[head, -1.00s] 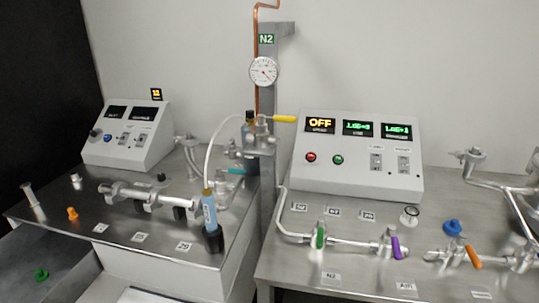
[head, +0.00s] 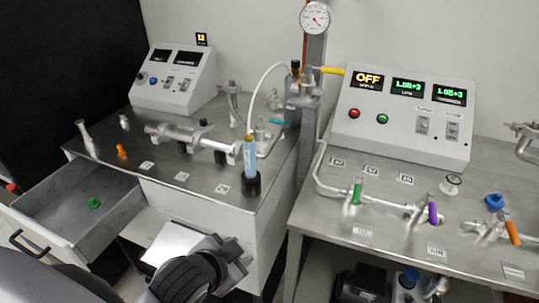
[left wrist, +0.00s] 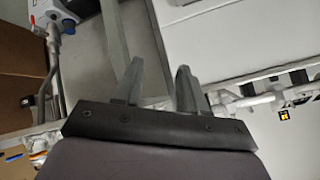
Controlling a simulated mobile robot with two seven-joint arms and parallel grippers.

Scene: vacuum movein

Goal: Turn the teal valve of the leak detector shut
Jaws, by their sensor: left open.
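The teal valve handle (head: 278,121) is a small teal lever at the back right of the left bench, beside the grey post, in the head view. Metal pipework (head: 262,133) stands next to it. I cannot make out the valve body well. The left console (head: 173,80), with dark displays, stands behind. My left gripper (head: 243,256) is low in front of the left bench, well apart from the teal handle. In the left wrist view its two fingers (left wrist: 158,88) are spread, with nothing between them. The teal handle does not show there. My right gripper is not in view.
A blue-labelled cylinder (head: 249,157) stands upright near the bench's front right corner. A horizontal metal tube (head: 185,138) lies across the bench. An open drawer (head: 60,200) holds a green piece (head: 95,203). A yellow lever (head: 327,70) juts from the post.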

